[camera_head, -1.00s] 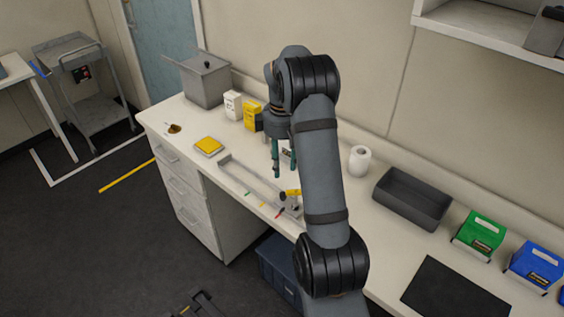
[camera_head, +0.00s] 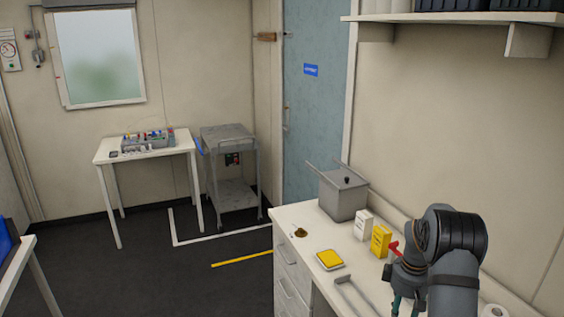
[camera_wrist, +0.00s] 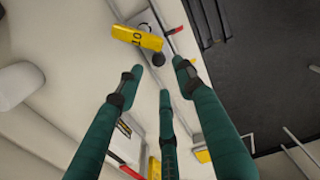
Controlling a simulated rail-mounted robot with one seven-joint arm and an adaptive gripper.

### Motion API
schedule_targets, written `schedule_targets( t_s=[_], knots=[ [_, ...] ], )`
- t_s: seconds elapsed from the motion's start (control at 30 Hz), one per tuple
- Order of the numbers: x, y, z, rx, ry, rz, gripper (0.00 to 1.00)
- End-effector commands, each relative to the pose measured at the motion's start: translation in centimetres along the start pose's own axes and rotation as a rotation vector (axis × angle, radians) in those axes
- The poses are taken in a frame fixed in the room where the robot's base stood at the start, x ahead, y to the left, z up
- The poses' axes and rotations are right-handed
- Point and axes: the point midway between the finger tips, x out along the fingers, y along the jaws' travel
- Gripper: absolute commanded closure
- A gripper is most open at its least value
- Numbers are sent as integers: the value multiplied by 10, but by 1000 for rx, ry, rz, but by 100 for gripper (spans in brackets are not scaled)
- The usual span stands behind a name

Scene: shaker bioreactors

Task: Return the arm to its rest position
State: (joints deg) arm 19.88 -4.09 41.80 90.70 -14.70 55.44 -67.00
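My arm (camera_head: 452,240) stands at the lower right of the head view, over the white bench (camera_head: 300,218). My gripper (camera_head: 398,304) hangs fingers-down from it, just in front of the yellow carton (camera_head: 381,241), and is partly cut off by the lower edge. In the wrist view, the gripper's (camera_wrist: 160,76) three green fingers are spread apart with nothing held between them. A yellow block marked with digits (camera_wrist: 137,38) and a dark round knob (camera_wrist: 158,59) lie beyond the fingertips. I cannot tell their distance from the fingers.
A grey lidded box (camera_head: 343,196), a white carton (camera_head: 363,225) and a yellow pad (camera_head: 329,259) stand on the bench left of my arm. A metal rail frame (camera_head: 352,290) lies in front. A wall shelf (camera_head: 455,18) hangs above. The floor (camera_head: 190,285) at left is open.

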Motion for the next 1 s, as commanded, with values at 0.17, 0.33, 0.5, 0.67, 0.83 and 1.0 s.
schedule_targets(
  t_s=[0.17,0.33,0.5,0.67,0.83,1.0],
  knots=[
    [34,-1,0,0,-2,-3,63],
    [55,-1,0,1,-1,-2,63],
    [56,-1,2,1,0,0,63],
    [56,-1,3,1,0,0,63],
    [56,-1,2,1,0,0,63],
    [55,3,4,16,5,6,63]
  ],
)
